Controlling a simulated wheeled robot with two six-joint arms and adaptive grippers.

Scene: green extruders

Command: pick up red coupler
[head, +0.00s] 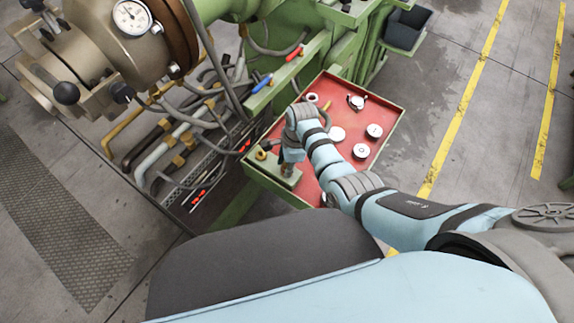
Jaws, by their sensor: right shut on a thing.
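My right arm reaches in from the right over the red-topped tray. My right gripper (287,168) points down at the green block at the tray's left corner. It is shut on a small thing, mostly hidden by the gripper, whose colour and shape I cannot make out. A red piece (295,53), like a coupler or handle, sits on the green machine rail, well away from the gripper. I cannot tell whether it is the red coupler. My left gripper is not in view.
The red tray (378,118) holds several round white parts and a gauge-like piece (356,102). A blue piece (262,83) sits on the green rail. Pipes and hoses (175,135) crowd the left. A dark bin (407,27) stands at the back. Floor at right is clear.

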